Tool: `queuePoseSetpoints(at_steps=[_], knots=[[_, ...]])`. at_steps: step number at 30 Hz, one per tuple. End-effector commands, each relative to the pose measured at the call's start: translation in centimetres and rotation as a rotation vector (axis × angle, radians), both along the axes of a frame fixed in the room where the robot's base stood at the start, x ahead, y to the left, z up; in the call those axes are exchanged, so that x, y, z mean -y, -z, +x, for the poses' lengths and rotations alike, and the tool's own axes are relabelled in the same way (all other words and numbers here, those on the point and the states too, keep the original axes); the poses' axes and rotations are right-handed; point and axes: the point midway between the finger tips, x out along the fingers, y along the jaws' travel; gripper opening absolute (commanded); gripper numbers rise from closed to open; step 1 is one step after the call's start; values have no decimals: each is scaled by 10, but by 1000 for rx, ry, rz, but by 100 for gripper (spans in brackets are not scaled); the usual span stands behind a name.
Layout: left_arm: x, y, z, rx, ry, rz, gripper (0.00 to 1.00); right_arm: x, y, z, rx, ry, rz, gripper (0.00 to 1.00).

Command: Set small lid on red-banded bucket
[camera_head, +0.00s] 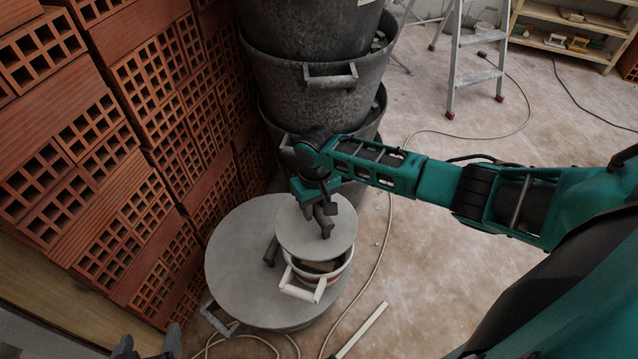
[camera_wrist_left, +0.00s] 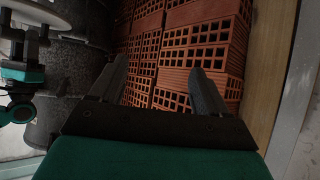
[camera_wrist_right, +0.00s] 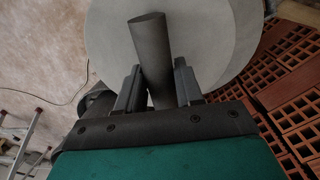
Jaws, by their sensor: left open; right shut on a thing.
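The small lid (camera_head: 303,243) is a round grey disc with a dark upright handle. My right gripper (camera_head: 324,204) is shut on that handle, which also shows between its fingers in the right wrist view (camera_wrist_right: 150,48). The lid is over the back part of the red-banded bucket (camera_head: 309,276), a small white bucket with a red band and a pale handle. The bucket's front rim and part of its inside show; the lid hides the rest. I cannot tell whether lid and rim touch. My left gripper (camera_head: 147,347) is open and empty at the bottom left.
The small bucket stands on a large grey lid (camera_head: 232,256) with its own dark handle. Stacked dark buckets (camera_head: 290,80) rise close behind. A brick stack (camera_head: 150,150) borders the left, facing my left gripper. A stepladder (camera_head: 478,60) and cables are on the open floor.

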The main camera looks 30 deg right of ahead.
Motion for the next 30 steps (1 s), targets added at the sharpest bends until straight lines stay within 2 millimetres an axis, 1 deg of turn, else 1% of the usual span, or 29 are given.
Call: queuePoseSetpoints(at_steps=[3, 11, 14, 17, 18, 23, 25, 30], knots=[[-1, 2, -1, -4, 0, 2, 76, -2, 1, -4, 4, -18, 1, 0], [-2, 3, -1, -8, -1, 5, 76, -2, 2, -4, 3, -18, 0, 0], [-2, 0, -1, -8, -1, 5, 76, -2, 0, -5, 2, -17, 0, 0], [-3, -10, -1, -2, -2, 8, 76, -3, -2, -6, -2, -16, 1, 0], [-4, 1, -1, 0, -4, 9, 76, -3, 10, -6, -1, -17, 1, 0], [-2, 14, -2, -16, -2, 4, 76, -2, 29, -5, 0, -17, 0, 0], [0, 16, -1, -19, 1, 0, 76, -2, 37, -5, 0, -16, -1, 0], [6, 11, 4, -3, 10, -12, 76, -2, 49, -5, 1, -17, 1, 0]])
